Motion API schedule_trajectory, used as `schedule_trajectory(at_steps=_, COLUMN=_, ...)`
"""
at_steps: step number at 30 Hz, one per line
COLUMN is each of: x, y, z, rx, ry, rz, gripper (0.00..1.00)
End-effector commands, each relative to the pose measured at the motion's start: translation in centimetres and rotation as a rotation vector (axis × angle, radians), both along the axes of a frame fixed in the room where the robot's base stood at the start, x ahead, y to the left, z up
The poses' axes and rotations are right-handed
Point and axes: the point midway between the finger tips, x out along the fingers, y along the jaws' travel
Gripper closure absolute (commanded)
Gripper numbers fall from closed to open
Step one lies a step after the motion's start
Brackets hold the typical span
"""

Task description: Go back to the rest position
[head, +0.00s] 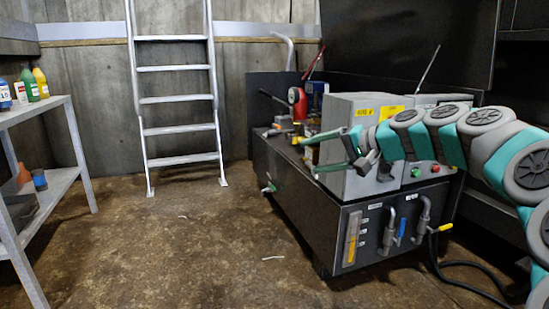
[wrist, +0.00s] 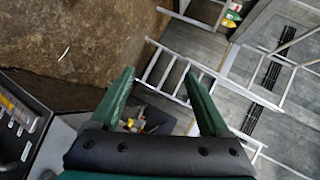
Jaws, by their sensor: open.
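My gripper (head: 330,150) is at the end of my grey and teal arm, which reaches in from the right in the head view. It hangs in front of the grey control box (head: 352,106) on top of the black compactor unit (head: 297,203). In the wrist view my gripper (wrist: 157,80) shows two green fingers standing well apart with nothing between them. Beyond the fingers lie the floor, the ladder and part of the machine. The arm hides part of the control box's front.
A metal ladder (head: 178,99) leans on the back wall. A grey shelf (head: 38,111) with several bottles stands at the left. Valves and levers stand on the machine's far end. A black hose (head: 468,281) lies at the lower right. The brown floor (head: 190,250) in the middle is mostly clear.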

Motion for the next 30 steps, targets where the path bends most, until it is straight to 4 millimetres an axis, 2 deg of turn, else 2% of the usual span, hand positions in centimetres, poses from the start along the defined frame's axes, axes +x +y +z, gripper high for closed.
schedule_trajectory(at_steps=1, x=-2.6, y=2.2, z=-1.0, rx=-0.059, ry=0.019, rz=0.054, gripper=0.2)
schedule_trajectory(at_steps=4, x=-7.9, y=5.5, z=-4.3, rx=-0.193, ry=0.072, rz=0.156, gripper=0.2)
schedule_trajectory(at_steps=7, x=-13.5, y=7.3, z=-8.1, rx=-0.336, ry=0.131, rz=0.243, gripper=0.2)
schedule_trajectory(at_steps=10, x=-19.0, y=7.6, z=-12.2, rx=-0.48, ry=0.195, rz=0.312, gripper=0.2)
schedule_trajectory(at_steps=15, x=-28.2, y=5.2, z=-18.8, rx=-0.71, ry=0.327, rz=0.396, gripper=0.2)
schedule_trajectory(at_steps=18, x=-32.4, y=3.1, z=-21.7, rx=-0.811, ry=0.402, rz=0.425, gripper=0.2)
schedule_trajectory(at_steps=24, x=-38.5, y=-0.6, z=-25.2, rx=-0.941, ry=0.517, rz=0.449, gripper=0.2)
schedule_trajectory(at_steps=30, x=-43.4, y=-3.7, z=-27.5, rx=-1.028, ry=0.618, rz=0.458, gripper=0.2)
